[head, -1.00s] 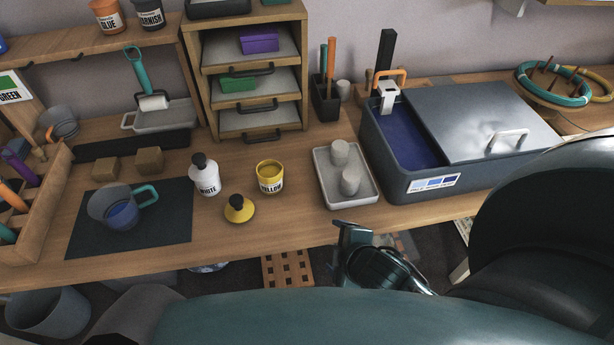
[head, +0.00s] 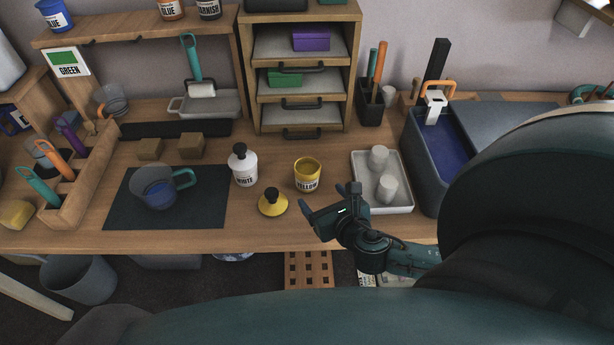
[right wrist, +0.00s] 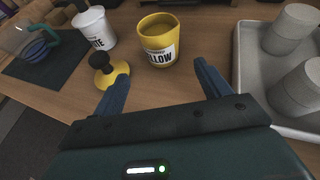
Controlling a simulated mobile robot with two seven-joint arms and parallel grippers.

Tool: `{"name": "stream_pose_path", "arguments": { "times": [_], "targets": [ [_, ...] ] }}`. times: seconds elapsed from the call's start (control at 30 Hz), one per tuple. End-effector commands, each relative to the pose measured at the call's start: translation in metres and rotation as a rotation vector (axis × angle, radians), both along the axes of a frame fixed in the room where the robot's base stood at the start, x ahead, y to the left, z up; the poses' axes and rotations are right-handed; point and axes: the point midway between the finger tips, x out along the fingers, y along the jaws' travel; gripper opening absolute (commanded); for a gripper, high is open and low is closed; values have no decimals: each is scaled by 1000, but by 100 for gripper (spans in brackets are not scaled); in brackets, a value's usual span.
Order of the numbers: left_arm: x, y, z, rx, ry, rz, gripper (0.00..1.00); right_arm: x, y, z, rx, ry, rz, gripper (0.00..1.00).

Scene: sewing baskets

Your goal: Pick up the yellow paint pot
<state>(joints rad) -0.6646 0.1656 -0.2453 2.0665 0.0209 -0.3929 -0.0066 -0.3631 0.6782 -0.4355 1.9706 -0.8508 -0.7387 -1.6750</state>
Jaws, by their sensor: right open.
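The yellow paint pot (head: 307,175), an open-topped cup with a white label, stands upright on the wooden bench; it also shows in the right wrist view (right wrist: 158,40). Its yellow lid with a black knob (head: 272,203) lies apart on the bench, in front and to the left; in the right wrist view (right wrist: 108,74) it is close to the left finger. My right gripper (head: 329,202) is open and empty, just in front of the pot. In the right wrist view its fingers (right wrist: 160,85) point toward the pot, which lies beyond the tips. My left gripper is not in view.
A white bottle (head: 243,165) stands left of the pot. A pale tray (head: 402,207) with grey cylinders is close on the right. A dark mat (head: 212,213) with a cup (head: 159,190) lies at left. A drawer unit (head: 246,75) stands behind.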

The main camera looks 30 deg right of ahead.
Motion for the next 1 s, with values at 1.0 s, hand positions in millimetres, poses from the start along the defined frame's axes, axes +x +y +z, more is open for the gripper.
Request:
{"name": "stream_pose_path", "arguments": {
  "times": [1.0],
  "targets": [
    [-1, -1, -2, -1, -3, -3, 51, 110, -22, -38, 9, 0, -6, 76]
  ]
}}
